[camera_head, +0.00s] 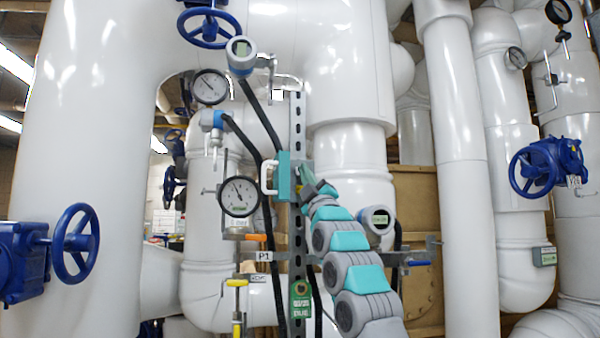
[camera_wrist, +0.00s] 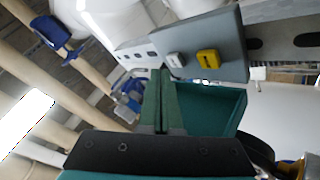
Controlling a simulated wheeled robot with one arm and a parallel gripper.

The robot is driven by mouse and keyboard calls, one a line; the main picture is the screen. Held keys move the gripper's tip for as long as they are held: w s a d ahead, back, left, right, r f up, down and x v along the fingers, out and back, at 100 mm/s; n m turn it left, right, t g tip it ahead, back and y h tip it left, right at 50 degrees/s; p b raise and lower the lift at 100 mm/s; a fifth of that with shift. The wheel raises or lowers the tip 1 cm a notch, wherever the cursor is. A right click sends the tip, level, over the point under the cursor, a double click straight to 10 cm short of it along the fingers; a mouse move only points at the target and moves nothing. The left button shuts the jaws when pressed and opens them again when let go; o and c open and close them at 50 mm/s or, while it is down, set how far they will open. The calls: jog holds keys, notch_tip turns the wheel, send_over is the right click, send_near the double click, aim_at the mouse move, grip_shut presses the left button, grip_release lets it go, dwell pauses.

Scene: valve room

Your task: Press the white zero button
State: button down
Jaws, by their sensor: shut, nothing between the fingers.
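In the wrist view, a white button (camera_wrist: 175,60) sits on the face of a grey box (camera_wrist: 225,48), to the left of a yellow button (camera_wrist: 207,58). Any zero mark on the white button is too small to read. My gripper (camera_wrist: 161,72) shows as two dark green fingers, shut together and empty. Their tips are just below and left of the white button in the picture; I cannot tell whether they touch it. In the head view my arm reaches up to the slotted metal post (camera_head: 297,120); the buttons cannot be made out there.
A teal block (camera_head: 284,176) with a white handle-like part is at the post. Gauges (camera_head: 239,196), a transmitter (camera_head: 377,219) and dark cables hang close around my arm. Large white pipes (camera_head: 90,120) stand on both sides, with blue valve wheels (camera_head: 76,243).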

jog(key=shift+w+r, duration=0.1)
jog(key=shift+w+a+p, duration=0.15)
jog(key=shift+w+p, duration=0.15)
jog(key=shift+p, duration=0.3)
jog(key=shift+w+a, duration=0.15)
jog(key=shift+w, duration=0.3)
dwell(0.8)
jog(key=shift+s, duration=0.15)
jog(key=shift+s+d+b, duration=0.35)
jog(key=shift+s+b, duration=0.3)
jog(key=shift+b, duration=0.3)
jog(key=shift+s, duration=0.1)
